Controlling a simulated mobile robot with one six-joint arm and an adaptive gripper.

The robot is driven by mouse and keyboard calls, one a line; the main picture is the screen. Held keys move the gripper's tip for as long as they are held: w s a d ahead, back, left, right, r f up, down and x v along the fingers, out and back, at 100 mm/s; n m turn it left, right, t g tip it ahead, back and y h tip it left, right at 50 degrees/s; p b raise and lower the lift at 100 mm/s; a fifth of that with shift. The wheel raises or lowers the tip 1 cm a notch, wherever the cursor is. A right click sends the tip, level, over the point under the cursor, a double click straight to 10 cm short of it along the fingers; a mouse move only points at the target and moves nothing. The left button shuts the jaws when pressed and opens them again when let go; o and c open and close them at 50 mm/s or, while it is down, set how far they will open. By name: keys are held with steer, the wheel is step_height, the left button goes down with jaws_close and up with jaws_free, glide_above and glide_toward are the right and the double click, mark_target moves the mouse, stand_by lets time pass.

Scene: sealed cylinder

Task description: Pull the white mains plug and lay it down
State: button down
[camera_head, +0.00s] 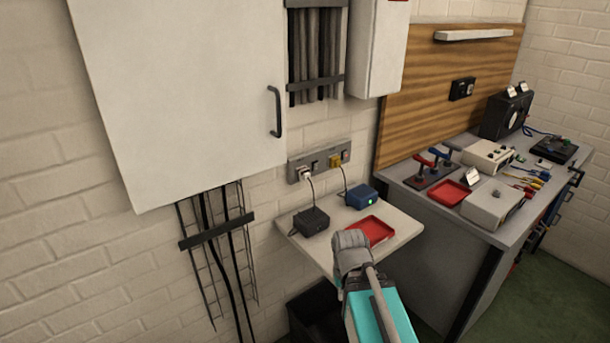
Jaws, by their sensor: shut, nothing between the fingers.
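The white mains plug (306,174) sits in the left part of the grey double wall socket (293,172). Its dark cord hangs down to a black box (311,222) on a white shelf (325,251). A grey joint of my arm shows low in the centre, in front of the shelf's front edge and apart from the plug. I see no fingers of my gripper.
A red tray (378,222) lies on the shelf, right of the black box. A white cabinet (180,90) with a dark handle is above left. A grey workbench (450,235) with tools and instruments stands right. A dark bin (315,312) is below the shelf.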

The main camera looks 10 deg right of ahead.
stand_by(0.4)
steer(key=c, duration=1)
jaws_free()
steer(key=shift+w, duration=0.1)
steer(key=shift+o, duration=1.2)
steer(key=shift+w+a+f, duration=0.1)
steer(key=shift+w+a, duration=0.05)
steer(key=o, duration=0.6)
steer(key=w, duration=0.1)
steer(key=w+a+m+y, duration=0.1)
steer(key=w+t, duration=0.1)
steer(key=shift+a+f+m+y+b, duration=0.2)
steer(key=shift+a+m+y+b, duration=0.1)
steer(key=shift+a+m+b, duration=0.1)
steer(key=shift+o, duration=0.6)
steer(key=w, duration=0.1)
steer(key=w+a+m+y, duration=0.1)
steer(key=w+m+t, duration=0.1)
steer(key=shift+w+a+y+b, duration=0.2)
steer(key=shift+a+y+b, duration=0.1)
steer(key=shift+a+b, duration=0.1)
steer(key=m+t+y+b, duration=0.55)
steer(key=m+t, duration=0.85)
steer(key=m, duration=1.2)
glide_toward(305, 175)
steer(key=w, duration=0.1)
steer(key=w+f, duration=0.1)
steer(key=shift+w+d, duration=0.15)
steer(key=shift+w, duration=0.15)
steer(key=shift+w, duration=0.1)
